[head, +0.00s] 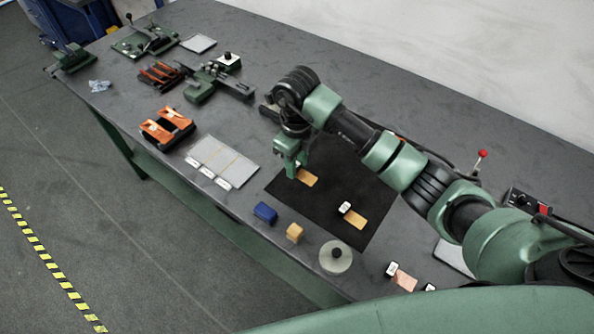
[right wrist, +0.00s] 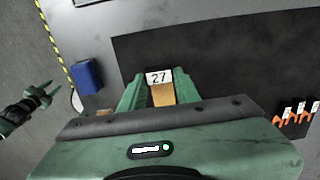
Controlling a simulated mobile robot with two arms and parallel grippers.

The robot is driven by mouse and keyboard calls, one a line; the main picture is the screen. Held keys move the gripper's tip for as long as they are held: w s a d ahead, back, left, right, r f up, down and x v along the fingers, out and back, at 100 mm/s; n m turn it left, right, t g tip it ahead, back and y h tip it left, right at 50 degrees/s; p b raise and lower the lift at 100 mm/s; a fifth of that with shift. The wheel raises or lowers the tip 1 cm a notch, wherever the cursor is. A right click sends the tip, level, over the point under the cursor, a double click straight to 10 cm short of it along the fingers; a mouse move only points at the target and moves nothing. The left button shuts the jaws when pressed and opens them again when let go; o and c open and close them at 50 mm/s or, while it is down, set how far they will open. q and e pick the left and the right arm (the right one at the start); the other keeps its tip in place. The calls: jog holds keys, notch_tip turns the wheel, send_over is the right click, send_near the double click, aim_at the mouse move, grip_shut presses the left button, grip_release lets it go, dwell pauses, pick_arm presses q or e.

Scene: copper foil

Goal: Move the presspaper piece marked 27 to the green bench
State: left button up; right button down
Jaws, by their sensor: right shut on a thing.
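The tan presspaper piece (right wrist: 163,96) with a white tag reading 27 (right wrist: 158,77) is between the fingers of my right gripper (right wrist: 155,92) in the right wrist view. In the head view my right gripper (head: 291,168) is shut on this piece (head: 307,178) at the left part of the black mat (head: 330,190); whether it is clear of the mat I cannot tell. My left gripper (right wrist: 45,95) shows at the left of the right wrist view, its fingers apart and empty. The bench (head: 272,123) has a dark grey top and green legs.
A second tagged tan piece (head: 355,220) lies on the mat.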

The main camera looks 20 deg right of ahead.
aim_at(297, 182)
notch_tip(297, 182, down, 4)
jog(key=shift+f+p, duration=0.1)
jog(key=shift+p, duration=0.35)
jog(key=shift+f, duration=0.25)
jog(key=shift+f, duration=0.2)
jog(key=c, duration=1)
grip_release()
jog(key=shift+r, duration=0.1)
